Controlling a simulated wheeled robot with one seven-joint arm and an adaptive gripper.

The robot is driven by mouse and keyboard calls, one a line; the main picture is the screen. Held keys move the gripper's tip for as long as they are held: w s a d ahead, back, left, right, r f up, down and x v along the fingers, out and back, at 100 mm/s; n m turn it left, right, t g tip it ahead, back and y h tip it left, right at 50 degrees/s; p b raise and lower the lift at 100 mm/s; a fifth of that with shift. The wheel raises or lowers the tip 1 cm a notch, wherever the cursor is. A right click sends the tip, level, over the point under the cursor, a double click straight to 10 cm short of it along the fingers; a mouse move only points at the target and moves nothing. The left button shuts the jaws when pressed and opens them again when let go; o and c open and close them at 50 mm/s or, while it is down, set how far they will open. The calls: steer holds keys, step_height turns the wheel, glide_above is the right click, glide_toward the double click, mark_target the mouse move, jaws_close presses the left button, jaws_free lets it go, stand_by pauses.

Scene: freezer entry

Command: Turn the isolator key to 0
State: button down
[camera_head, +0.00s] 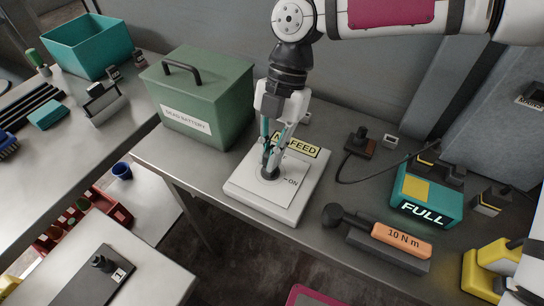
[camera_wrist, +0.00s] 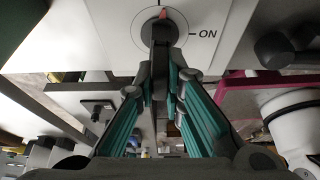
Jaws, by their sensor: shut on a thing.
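The white isolator board (camera_head: 245,197) lies on the grey bench, with a round dial and an "ON" mark (camera_head: 291,182). My gripper (camera_head: 270,168) points down at the dial and is shut on the isolator key. In the wrist view, my gripper (camera_wrist: 160,42) covers most of the key; the red tip of the key (camera_wrist: 163,13) shows above the fingers. The tip points up in that view, while the "ON" mark (camera_wrist: 208,34) lies to its right, so they are not in line. A "0" mark is not visible. A yellow "FEED" label (camera_head: 303,149) is partly hidden behind my gripper.
A green "DEAD BATTERY" box (camera_head: 205,90) stands left of the board. To the right are an orange-handled "10 N m" tool (camera_head: 400,240), a teal "FULL" battery (camera_head: 427,196) and a small dark lever block (camera_head: 360,143) with a cable.

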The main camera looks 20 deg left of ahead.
steer(key=shift+d+f, duration=0.15)
steer(key=c, duration=1.6)
jaws_free()
steer(key=shift+o, duration=0.3)
steer(key=o, duration=0.5)
steer(key=shift+o, duration=0.2)
steer(key=shift+r, duration=0.2)
steer(key=shift+r+p, duration=1.7)
steer(key=shift+r, duration=1.75)
